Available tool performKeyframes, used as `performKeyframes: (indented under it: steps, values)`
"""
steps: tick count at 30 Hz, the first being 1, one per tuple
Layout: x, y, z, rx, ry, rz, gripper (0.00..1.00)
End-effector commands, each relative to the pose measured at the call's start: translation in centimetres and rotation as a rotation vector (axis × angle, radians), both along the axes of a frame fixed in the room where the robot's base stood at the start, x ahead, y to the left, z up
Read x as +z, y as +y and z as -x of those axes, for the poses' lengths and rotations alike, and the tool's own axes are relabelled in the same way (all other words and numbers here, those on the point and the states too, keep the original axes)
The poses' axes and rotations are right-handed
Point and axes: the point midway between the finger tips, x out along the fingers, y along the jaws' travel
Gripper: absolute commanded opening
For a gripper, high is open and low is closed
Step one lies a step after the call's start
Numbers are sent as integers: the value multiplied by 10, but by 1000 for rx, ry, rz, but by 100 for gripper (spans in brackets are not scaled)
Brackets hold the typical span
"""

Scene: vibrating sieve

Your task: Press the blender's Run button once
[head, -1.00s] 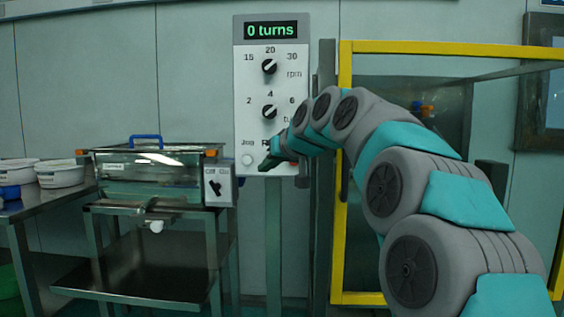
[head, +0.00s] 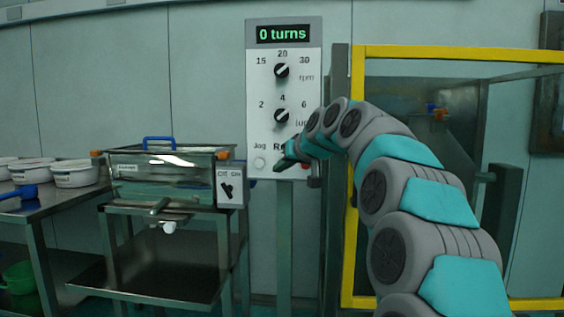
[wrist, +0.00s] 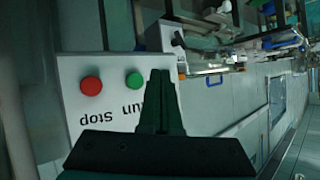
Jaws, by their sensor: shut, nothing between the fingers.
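In the wrist view the panel appears upside down, with the green Run button (wrist: 134,80) and red Stop button (wrist: 91,86).
A yellow-framed guard (head: 450,53) stands right of the panel, behind my arm. A sieve box (head: 165,180) with a blue handle and an off/on switch (head: 230,190) stands on a metal stand at left. A table at far left holds white tubs (head: 75,175).

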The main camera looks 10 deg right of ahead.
Motion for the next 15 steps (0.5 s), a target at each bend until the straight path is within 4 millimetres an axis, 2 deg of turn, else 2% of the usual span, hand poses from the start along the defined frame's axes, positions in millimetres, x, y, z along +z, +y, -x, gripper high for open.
performKeyframes:
  steps: [7, 15]
  values:
    - [2, -9, -28, -1, -1, 0, 0]
    - [0, -11, -33, -1, -1, 0, 0]
